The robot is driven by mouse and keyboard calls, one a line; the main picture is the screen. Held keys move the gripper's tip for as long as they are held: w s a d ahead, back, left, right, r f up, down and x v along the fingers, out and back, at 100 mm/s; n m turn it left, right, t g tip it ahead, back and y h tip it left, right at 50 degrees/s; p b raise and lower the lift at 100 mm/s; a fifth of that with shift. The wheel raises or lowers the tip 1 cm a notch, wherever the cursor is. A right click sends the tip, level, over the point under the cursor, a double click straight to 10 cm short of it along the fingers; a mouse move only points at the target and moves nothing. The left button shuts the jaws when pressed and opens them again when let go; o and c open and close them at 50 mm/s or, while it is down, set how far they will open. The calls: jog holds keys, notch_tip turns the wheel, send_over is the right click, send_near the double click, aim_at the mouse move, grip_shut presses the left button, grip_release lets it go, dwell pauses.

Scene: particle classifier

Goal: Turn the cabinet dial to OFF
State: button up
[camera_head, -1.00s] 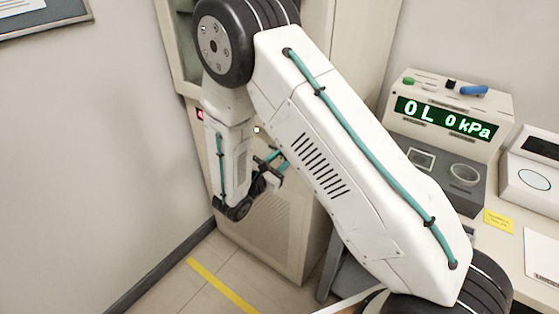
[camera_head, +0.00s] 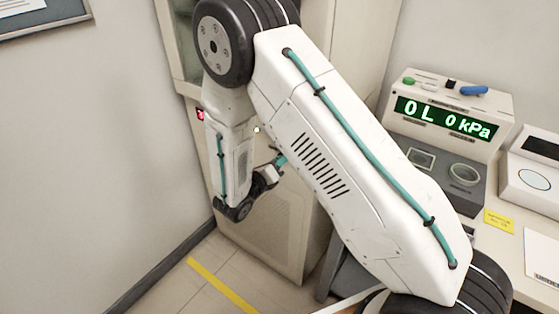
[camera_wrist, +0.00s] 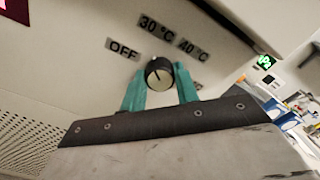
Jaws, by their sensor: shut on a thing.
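The cabinet dial (camera_wrist: 159,75) is a small round knob with a dark rim and a pale face, on the cream cabinet (camera_head: 265,226) front. In the wrist view, the label OFF (camera_wrist: 124,49) is at its upper left, 30 °C (camera_wrist: 158,30) above and 40 °C (camera_wrist: 192,48) at upper right. Another label at right is mostly hidden by a finger. A small dark mark on the dial's face seems to point up-left, but is hard to read. My gripper (camera_wrist: 159,88) has its teal fingers on both sides of the dial, shut on it. In the head view my arm hides the dial.
A perforated vent panel (camera_wrist: 25,140) is on the cabinet's lower front. A bench at right holds a device with a green display (camera_head: 444,117) reading 0 L 0 kPa. A yellow floor stripe (camera_head: 222,284) lies before the cabinet. A grey wall stands close at left.

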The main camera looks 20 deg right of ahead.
jog(key=shift+s+f+n, duration=0.1)
jog(key=shift+n, duration=1.85)
jog(key=shift+s+f+n, duration=0.1)
jog(key=shift+n, duration=1.85)
jog(key=o, duration=1)
jog(key=shift+w+r, duration=0.1)
jog(key=shift+c, duration=0.2)
jog(key=shift+a, duration=0.1)
jog(key=v, duration=0.7)
jog(key=shift+s+a, duration=0.2)
jog(key=shift+s, duration=0.1)
